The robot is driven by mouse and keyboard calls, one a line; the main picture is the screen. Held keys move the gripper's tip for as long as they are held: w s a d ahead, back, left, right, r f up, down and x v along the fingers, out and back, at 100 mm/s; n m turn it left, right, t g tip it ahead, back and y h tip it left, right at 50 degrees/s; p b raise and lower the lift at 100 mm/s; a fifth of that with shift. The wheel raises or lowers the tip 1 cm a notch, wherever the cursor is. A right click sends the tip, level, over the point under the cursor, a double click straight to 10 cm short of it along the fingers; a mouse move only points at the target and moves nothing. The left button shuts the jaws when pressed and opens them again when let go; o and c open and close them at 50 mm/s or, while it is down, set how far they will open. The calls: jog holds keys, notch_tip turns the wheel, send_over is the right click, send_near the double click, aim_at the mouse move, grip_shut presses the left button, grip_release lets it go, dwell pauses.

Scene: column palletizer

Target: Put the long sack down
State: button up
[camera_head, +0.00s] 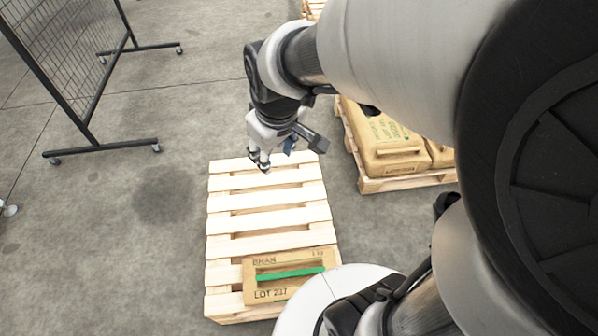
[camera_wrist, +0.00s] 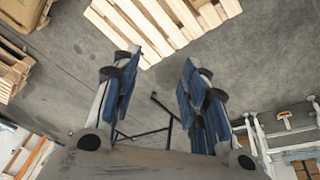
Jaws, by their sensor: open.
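A tan sack (camera_head: 287,272) marked BRAN and LOT 237, with a green handle bar, lies flat on the near end of a wooden pallet (camera_head: 268,215). My gripper (camera_head: 259,163) is over the far end of that pallet, well away from this sack, pointing down. In the wrist view its blue-padded fingers (camera_wrist: 160,72) are apart with nothing between them, and bare pallet slats (camera_wrist: 165,25) show beyond. More tan sacks (camera_head: 388,145) lie on a second pallet (camera_head: 372,185) at the right, partly hidden by my arm. I cannot tell which sack is the long one.
A black mesh fence (camera_head: 75,60) on castors stands at the upper left. The far and middle slats of the near pallet are bare. Grey floor (camera_head: 160,210) left of the pallet is clear. My arm hides much of the right side.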

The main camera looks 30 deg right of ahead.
jog(key=s+r+m+t, duration=0.1)
jog(key=s+r+m, duration=0.2)
jog(key=s, duration=1.2)
notch_tip(320, 180, up, 3)
jog(key=shift+s+r+m, duration=0.1)
jog(key=shift+s+m, duration=0.05)
jog(key=shift+m, duration=0.25)
jog(key=shift+a, duration=0.15)
jog(key=shift+c, duration=0.8)
